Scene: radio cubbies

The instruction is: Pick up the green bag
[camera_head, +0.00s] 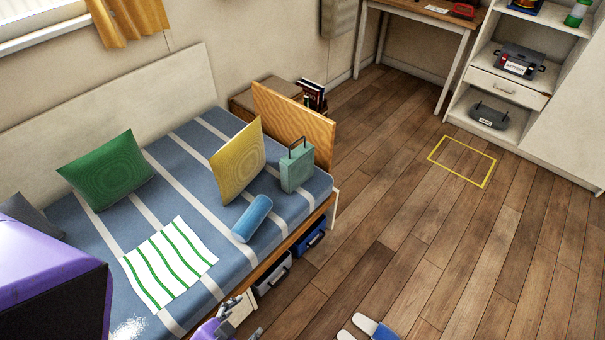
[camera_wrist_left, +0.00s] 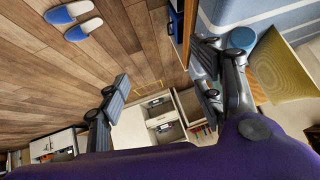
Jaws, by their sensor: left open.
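The green bag (camera_head: 297,170), a boxy teal-green case with a dark top handle, stands upright on the bed's far right corner, in front of a wooden end board. It is right of a yellow pillow (camera_head: 238,160) and behind a blue bolster (camera_head: 252,219). My left gripper (camera_head: 245,317) is at the bottom edge of the head view, beside the bed, well apart from the bag. In the left wrist view its fingers (camera_wrist_left: 160,75) are spread with nothing held between them. I cannot make out the bag in that view. My right gripper is not in view.
The striped bed (camera_head: 188,174) also holds a green pillow (camera_head: 109,170) and a striped cloth (camera_head: 170,262). Bins (camera_head: 272,272) sit under it. Slippers (camera_head: 375,328) lie on the floor near the front. A shelf (camera_head: 497,88) stands at back right. The middle floor is clear.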

